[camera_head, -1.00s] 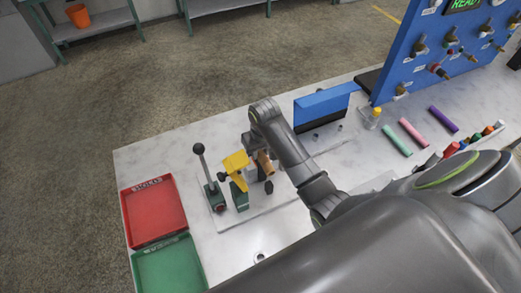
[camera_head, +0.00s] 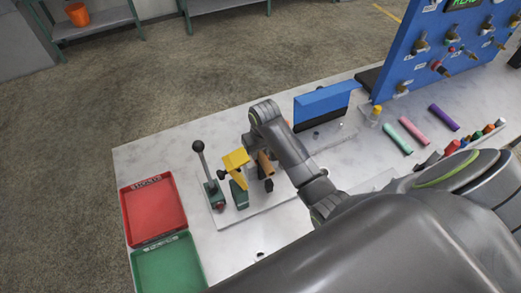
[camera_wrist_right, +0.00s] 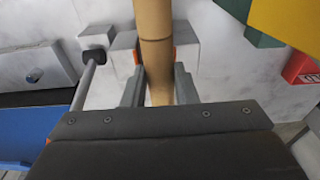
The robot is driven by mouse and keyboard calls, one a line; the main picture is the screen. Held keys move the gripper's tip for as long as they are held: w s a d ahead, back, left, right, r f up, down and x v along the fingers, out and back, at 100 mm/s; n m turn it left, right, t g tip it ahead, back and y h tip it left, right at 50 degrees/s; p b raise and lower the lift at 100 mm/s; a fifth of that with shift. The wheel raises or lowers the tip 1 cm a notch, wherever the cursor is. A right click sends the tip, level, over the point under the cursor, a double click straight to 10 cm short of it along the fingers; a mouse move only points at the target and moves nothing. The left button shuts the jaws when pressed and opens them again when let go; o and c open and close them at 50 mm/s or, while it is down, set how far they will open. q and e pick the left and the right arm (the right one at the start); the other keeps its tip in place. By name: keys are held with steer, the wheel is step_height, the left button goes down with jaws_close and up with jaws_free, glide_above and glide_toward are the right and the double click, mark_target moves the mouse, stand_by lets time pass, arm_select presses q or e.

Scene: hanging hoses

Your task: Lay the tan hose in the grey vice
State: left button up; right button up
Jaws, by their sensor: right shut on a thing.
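The tan hose (camera_head: 264,163) shows as a short upright-looking piece beside the yellow part of the bench fixture. In the right wrist view the tan hose (camera_wrist_right: 155,28) runs down between the fingers of my right gripper (camera_wrist_right: 158,72), which is shut on it. The grey vice (camera_wrist_right: 186,42) shows as grey blocks on both sides of the hose, with a rod and black knob (camera_wrist_right: 93,56) at its left. I cannot tell whether the hose rests between the jaws or above them. In the head view my arm hides most of the vice. My left gripper is not in view.
A lever fixture with a yellow top (camera_head: 236,159) stands close left of the hose. Red tray (camera_head: 152,211) and green tray (camera_head: 168,268) lie at the bench's left. A blue-topped fixture (camera_head: 322,100) and a blue panel (camera_head: 400,75) stand to the right. The back-left bench is clear.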

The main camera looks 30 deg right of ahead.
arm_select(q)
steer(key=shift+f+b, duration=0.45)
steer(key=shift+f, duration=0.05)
arm_select(e)
steer(key=shift+f, duration=1.1)
steer(key=o, duration=1.1)
steer(key=shift+c, duration=0.2)
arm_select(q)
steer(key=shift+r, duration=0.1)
arm_select(e)
steer(key=shift+r, duration=0.15)
